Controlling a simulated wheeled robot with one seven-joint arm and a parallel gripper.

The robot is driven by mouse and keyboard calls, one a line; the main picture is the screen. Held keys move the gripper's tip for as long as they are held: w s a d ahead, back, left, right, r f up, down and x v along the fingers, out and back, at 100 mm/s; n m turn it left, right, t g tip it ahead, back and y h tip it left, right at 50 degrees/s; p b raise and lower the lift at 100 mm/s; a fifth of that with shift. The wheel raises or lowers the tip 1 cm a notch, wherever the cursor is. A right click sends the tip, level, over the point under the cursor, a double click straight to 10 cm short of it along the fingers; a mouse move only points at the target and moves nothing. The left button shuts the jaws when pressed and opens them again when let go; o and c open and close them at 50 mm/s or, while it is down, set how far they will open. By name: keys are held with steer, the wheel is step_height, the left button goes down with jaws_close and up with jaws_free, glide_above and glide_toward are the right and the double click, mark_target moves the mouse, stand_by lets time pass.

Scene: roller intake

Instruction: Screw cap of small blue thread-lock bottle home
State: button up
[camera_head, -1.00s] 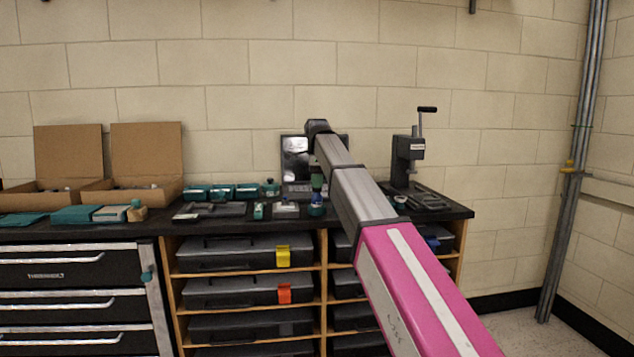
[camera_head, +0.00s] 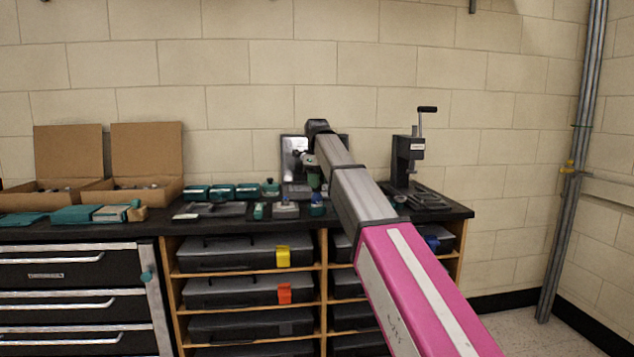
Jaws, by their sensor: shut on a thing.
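A small blue bottle (camera_head: 317,209) stands on the dark bench top, near its front edge. My gripper (camera_head: 315,190) points down just above the bottle, at the end of my arm. It is shut on what appears to be the bottle's cap. The cap is too small and too covered by the fingers to make out. I cannot tell whether the cap touches the bottle's neck or how its thread sits.
A small grey-topped block (camera_head: 286,209) and a small teal item (camera_head: 259,211) stand left of the bottle. A black press (camera_head: 408,160) stands to the right. Teal boxes (camera_head: 222,191) and open cardboard boxes (camera_head: 147,150) lie left.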

stand_by(0.3)
steer(key=m, duration=0.4)
steer(key=shift+m, duration=0.3)
steer(key=o, duration=1.2)
